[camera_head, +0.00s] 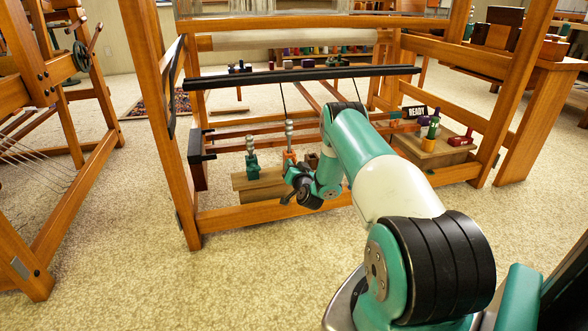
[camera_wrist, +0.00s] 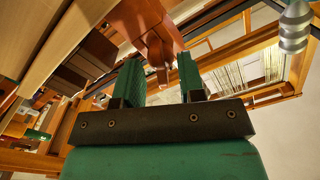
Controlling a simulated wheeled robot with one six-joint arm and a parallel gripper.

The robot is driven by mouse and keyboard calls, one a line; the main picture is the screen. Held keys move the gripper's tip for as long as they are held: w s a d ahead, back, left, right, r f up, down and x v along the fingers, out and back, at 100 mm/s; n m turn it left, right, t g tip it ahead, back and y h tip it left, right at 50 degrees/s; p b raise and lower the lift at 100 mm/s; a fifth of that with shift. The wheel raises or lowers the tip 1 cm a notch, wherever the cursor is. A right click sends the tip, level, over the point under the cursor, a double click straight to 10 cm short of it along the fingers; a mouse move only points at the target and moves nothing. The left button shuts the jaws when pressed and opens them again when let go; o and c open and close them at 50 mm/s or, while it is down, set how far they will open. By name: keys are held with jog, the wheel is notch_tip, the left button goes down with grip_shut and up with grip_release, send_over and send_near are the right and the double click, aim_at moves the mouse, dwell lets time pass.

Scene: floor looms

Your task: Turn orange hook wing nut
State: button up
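In the head view, an orange hook fitting (camera_head: 289,157) with a silver ribbed stem stands on the loom's low front, beside a similar green one (camera_head: 252,165). My gripper (camera_head: 290,197) is low in front of it, small and dark in this view. In the wrist view, my gripper's two green fingers (camera_wrist: 160,78) stand apart. An orange-brown winged part (camera_wrist: 158,45), which looks like the wing nut, shows between and beyond the fingertips. Its narrow lower end reaches into the gap. I cannot tell whether either finger touches it.
The loom's wooden frame (camera_head: 250,213) surrounds the reach, with a dark bar (camera_head: 300,76) above. A wooden box (camera_head: 435,150) with coloured pieces and a READY sign (camera_head: 414,112) stands to the right. A silver ribbed stem (camera_wrist: 293,28) is at the wrist view's upper right. Open carpet lies in front.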

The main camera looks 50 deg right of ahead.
jog(key=shift+c, duration=0.2)
grip_shut()
jog(key=shift+m, duration=0.3)
jog(key=m+p, duration=0.2)
jog(key=m, duration=0.9)
jog(key=shift+m+p, duration=0.4)
dwell(0.4)
jog(key=shift+o, duration=0.2)
grip_release()
